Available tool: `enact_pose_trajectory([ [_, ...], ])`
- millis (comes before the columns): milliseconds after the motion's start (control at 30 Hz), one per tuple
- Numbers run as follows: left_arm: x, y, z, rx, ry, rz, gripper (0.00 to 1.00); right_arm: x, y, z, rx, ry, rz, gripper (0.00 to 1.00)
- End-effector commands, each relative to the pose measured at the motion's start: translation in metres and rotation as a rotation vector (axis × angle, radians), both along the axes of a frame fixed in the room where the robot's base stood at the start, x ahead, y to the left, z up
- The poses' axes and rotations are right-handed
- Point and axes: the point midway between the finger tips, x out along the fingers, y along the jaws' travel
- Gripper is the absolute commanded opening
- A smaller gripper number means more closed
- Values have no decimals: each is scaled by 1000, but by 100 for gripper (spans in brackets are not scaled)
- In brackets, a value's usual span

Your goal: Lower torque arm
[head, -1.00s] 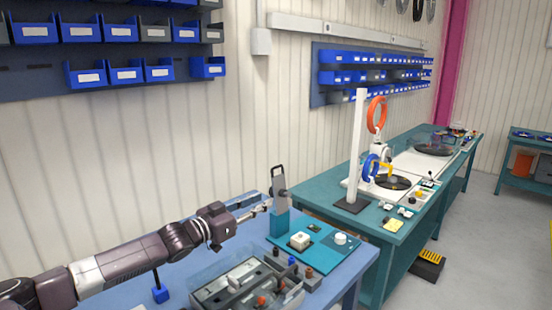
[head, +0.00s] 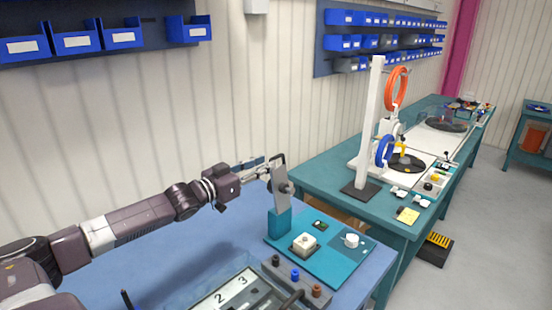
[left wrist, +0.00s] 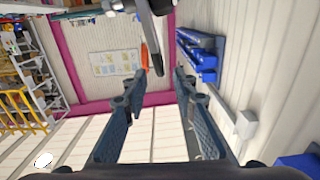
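The torque arm (head: 281,195) is a grey lever with a dark looped handle at its top. It stands nearly upright in a teal block (head: 279,224) on a teal plate. In the left wrist view, a grey bar with a dark rod (left wrist: 150,25), apparently part of the torque arm, crosses the top centre. My left gripper (head: 262,170) is beside the handle, on its left. In the left wrist view its two fingers (left wrist: 160,85) are apart, with nothing clearly held between them. Whether a finger touches the handle cannot be told. My right gripper is not in view.
The teal plate (head: 337,265) carries a white button block (head: 305,243) and a white knob (head: 351,240). A grey numbered tray (head: 225,300) lies in front on the blue table (head: 175,258). A teal bench with a white post (head: 370,125) stands behind right.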

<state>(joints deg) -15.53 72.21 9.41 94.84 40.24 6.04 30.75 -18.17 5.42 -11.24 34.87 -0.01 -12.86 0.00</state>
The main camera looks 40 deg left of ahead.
Motion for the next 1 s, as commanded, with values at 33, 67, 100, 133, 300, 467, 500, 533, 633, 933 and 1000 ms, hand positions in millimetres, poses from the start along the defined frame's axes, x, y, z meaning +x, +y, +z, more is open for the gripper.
enact_pose_trajectory([
  [33, 4, 0, 2, 1, -3, 1, 26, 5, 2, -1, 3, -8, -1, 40],
  [67, 6, 0, 2, 2, -3, 1, 26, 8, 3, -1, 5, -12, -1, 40],
  [100, 9, 0, 2, 2, -3, 2, 26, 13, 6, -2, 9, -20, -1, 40],
  [133, 10, 0, 2, 2, -3, 2, 26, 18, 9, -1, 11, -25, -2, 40],
  [300, 20, 0, 3, 0, -3, 3, 26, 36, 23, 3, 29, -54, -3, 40],
  [467, 30, -1, 3, 1, -3, 2, 26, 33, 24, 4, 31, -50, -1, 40],
  [500, 33, -2, 3, 1, -3, 2, 26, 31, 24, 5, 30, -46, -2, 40],
  [533, 35, -2, 3, 2, -3, 1, 26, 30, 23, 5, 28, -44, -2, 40],
  [633, 41, -2, 3, 0, -3, 3, 26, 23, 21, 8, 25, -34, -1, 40],
  [933, 56, -4, 2, 0, -1, 2, 26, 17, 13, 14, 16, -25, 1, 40],
  [1000, 58, -4, 1, 1, -1, 1, 26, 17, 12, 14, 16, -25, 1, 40],
])
